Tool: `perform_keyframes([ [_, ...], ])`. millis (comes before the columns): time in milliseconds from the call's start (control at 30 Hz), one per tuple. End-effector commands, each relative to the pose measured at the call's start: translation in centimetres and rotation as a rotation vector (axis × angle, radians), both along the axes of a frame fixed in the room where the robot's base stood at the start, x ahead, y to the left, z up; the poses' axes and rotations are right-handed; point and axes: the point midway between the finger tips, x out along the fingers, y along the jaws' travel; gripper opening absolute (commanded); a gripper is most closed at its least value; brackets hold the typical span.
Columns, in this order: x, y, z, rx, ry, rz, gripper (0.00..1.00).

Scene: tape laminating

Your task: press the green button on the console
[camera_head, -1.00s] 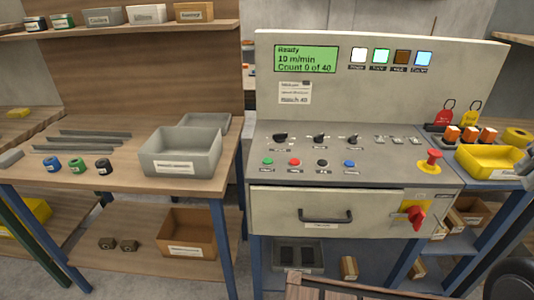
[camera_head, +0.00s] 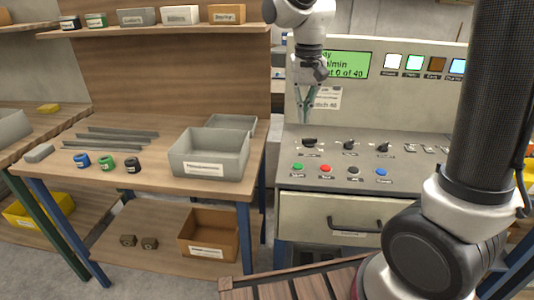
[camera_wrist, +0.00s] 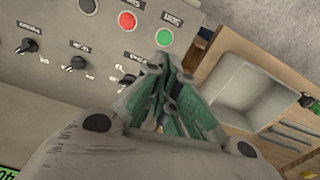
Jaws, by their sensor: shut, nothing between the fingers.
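The console (camera_head: 430,152) stands on the right in the head view, with a sloped panel of knobs and a row of coloured buttons. The green button (camera_head: 298,167) is at the left end of that row, beside a red one. In the wrist view the green button (camera_wrist: 164,38) sits just beyond my fingertips, uncovered. My gripper (camera_head: 307,118) points down in the head view, in front of the sign and display, above the panel's left part. In the wrist view my gripper (camera_wrist: 162,62) is shut and empty, apart from the button.
The red button (camera_head: 326,169), black and blue buttons lie to the right of the green one. Knobs (camera_head: 348,146) rise behind the row. A wooden bench (camera_head: 150,178) with a grey bin (camera_head: 208,152) stands to the left. My arm hides the console's right side.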

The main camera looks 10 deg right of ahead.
Motion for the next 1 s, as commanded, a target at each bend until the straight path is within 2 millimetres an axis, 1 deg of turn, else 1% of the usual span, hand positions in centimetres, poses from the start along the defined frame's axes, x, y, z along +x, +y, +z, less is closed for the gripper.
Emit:
perform_keyframes([
  [67,0.2,0.1,0.4,0.002,-0.006,-0.048,0.0],
  [233,0.1,0.0,0.3,0.0,-0.002,-0.114,0.0],
  [567,0.1,0.0,0.3,0.0,-0.002,-0.128,0.0],
  [667,0.1,0.0,0.0,0.0,-0.001,-0.127,0.0],
  [767,0.0,0.0,-0.9,-0.001,0.001,-0.127,0.0],
  [833,0.0,-0.1,-1.9,-0.001,0.002,-0.127,0.0],
  [1000,0.0,-0.1,-5.5,-0.003,0.003,-0.127,0.0],
])
